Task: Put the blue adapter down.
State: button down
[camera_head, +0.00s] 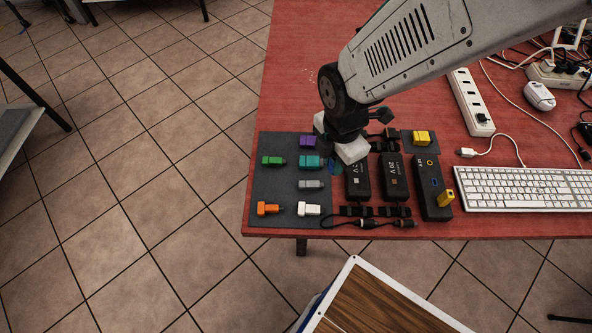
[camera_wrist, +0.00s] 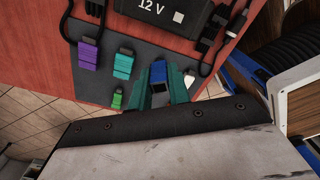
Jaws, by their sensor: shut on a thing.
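My gripper (camera_head: 336,160) is shut on the blue adapter, over the right part of the dark grey mat (camera_head: 262,190) and close to the left black power box. In the head view only a small blue patch of the adapter (camera_head: 335,169) shows under the gripper. In the wrist view the blue adapter (camera_wrist: 158,72) sits between the two teal fingers of my gripper (camera_wrist: 164,88). Its lower part is hidden by the fingers, and I cannot tell whether it touches the mat.
On the mat are purple (camera_head: 308,141), green (camera_head: 272,160), teal (camera_head: 310,161), grey (camera_head: 311,184), orange (camera_head: 268,208) and white (camera_head: 308,209) adapters. The 12 V box (camera_wrist: 160,14), another black box (camera_head: 396,180) and a keyboard (camera_head: 520,190) stand right.

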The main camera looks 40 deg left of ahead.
jog(key=s+a+n, duration=0.2)
jog(key=s+a, duration=0.4)
jog(key=s, duration=0.2)
jog(key=w+a, duration=0.3)
jog(key=a, duration=0.1)
jog(key=w+a+f, duration=0.1)
jog(key=w+a, duration=0.2)
jog(key=w, duration=0.1)
jog(key=w+a, duration=0.3)
jog(key=a, duration=0.1)
jog(key=shift+w+a+f, duration=0.15)
jog(key=shift+a+f, duration=0.05)
jog(key=shift+a, duration=0.15)
jog(key=shift+f, duration=1.75)
jog(key=shift+f, duration=0.1)
jog(key=c, duration=1.3)
grip_release()
notch_tip(320, 180, up, 12)
jog(key=shift+r, duration=0.15)
